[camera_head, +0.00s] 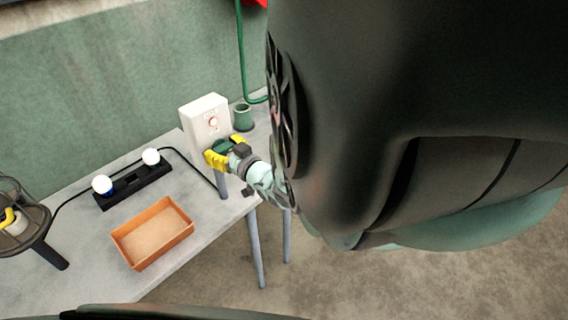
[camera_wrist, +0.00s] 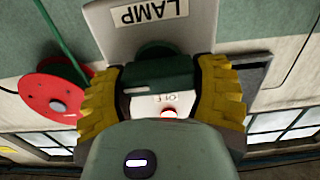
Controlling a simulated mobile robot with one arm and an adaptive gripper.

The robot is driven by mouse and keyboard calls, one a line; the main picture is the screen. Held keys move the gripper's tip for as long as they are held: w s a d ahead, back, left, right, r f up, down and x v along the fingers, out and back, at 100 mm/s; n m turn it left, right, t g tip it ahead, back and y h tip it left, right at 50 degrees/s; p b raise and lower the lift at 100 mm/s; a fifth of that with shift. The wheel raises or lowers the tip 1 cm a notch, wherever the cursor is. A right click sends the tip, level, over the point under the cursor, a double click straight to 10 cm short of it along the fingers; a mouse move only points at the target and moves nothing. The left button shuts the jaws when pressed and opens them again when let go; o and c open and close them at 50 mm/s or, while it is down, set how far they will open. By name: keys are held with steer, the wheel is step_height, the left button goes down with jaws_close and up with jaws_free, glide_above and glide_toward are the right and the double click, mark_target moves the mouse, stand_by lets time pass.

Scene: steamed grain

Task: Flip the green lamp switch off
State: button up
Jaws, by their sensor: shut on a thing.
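A white box (camera_head: 207,108) stands upright at the back right of the table. It has a round red-marked spot on its upper face, and in the wrist view it bears the label LAMP (camera_wrist: 143,12). The green switch (camera_wrist: 155,74) sticks out of the box. My gripper (camera_head: 222,149) is at the lower front of the box, its yellow fingers shut on the switch from both sides. The fingers hide the ends of the switch. A small red and white spot (camera_wrist: 168,113) with small lettering shows beside the switch.
A black strip with two bulbs (camera_head: 133,186) and an orange tray (camera_head: 153,234) are on the table left of my gripper. A green cup (camera_head: 243,116) stands behind the box. A round stand (camera_head: 20,222) is at far left. A red wheel (camera_wrist: 55,92) shows in the wrist view.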

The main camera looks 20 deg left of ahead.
steer(key=shift+c, duration=0.7)
steer(key=shift+n, duration=0.3)
steer(key=n+p, duration=0.1)
steer(key=n, duration=0.1)
steer(key=shift+s+n, duration=0.1)
steer(key=shift+n, duration=0.3)
steer(key=n, duration=0.1)
steer(key=n+b, duration=0.1)
steer(key=n, duration=0.1)
steer(key=n+b, duration=0.1)
steer(key=n, duration=0.1)
steer(key=shift+s+f, duration=0.15)
steer(key=shift+f, duration=0.2)
steer(key=n+b, duration=0.3)
steer(key=n, duration=0.1)
steer(key=shift+a+f+n+b, duration=0.1)
steer(key=shift+f+n+b, duration=0.1)
steer(key=shift+n+b, duration=0.2)
steer(key=shift+r+n+b, duration=0.1)
steer(key=shift+n+b, duration=1.95)
steer(key=shift+n, duration=0.35)
